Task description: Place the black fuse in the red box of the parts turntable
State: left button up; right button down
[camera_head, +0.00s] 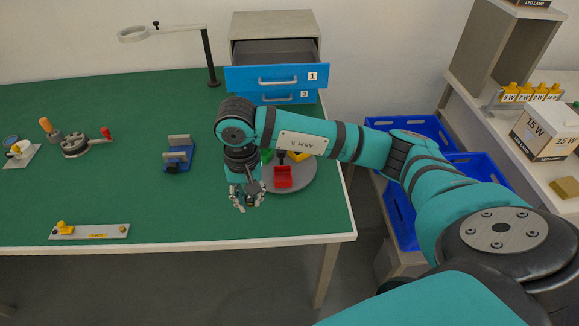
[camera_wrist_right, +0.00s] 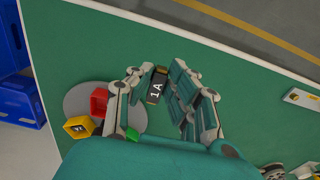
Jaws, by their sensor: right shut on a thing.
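My right gripper (camera_head: 247,198) hangs above the green table, left of the parts turntable (camera_head: 304,184). In the right wrist view my right gripper (camera_wrist_right: 168,95) is shut on the black fuse (camera_wrist_right: 157,87), which shows a white "1A" label. In the head view the fuse is too small and hidden to make out clearly. The red box (camera_head: 283,177) stands on the front of the turntable, to the right of the gripper and apart from it. It also shows in the wrist view (camera_wrist_right: 99,102), left of the fingers. My left gripper is in neither view.
A yellow box (camera_wrist_right: 79,127) and a green box (camera_wrist_right: 132,134) also stand on the turntable, partly behind my arm. A blue vise (camera_head: 178,158) stands to the left. The drawer cabinet (camera_head: 275,75) has its top drawer open. The table's front edge is close.

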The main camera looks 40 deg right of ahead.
jog(key=w+d+p, duration=0.1)
jog(key=d, duration=0.2)
jog(key=w+d+p, duration=0.1)
jog(key=w+d, duration=0.1)
jog(key=d, duration=0.2)
jog(key=w+d+f+p, duration=0.1)
jog(key=w+d, duration=0.1)
jog(key=d, duration=0.2)
jog(key=shift+w+d, duration=0.15)
jog(key=shift+d, duration=0.1)
jog(key=shift+w+d+f+p, duration=0.1)
jog(key=shift+w+d+p, duration=0.25)
jog(key=shift+d, duration=0.2)
jog(key=shift+d+f, duration=0.15)
jog(key=shift+d, duration=0.2)
notch_tip(320, 180, down, 2)
jog(key=shift+a+f+p, duration=0.1)
jog(key=shift+f+p, duration=0.15)
jog(key=shift+p, duration=0.55)
jog(key=shift+w+f, duration=0.1)
jog(key=shift+f, duration=0.35)
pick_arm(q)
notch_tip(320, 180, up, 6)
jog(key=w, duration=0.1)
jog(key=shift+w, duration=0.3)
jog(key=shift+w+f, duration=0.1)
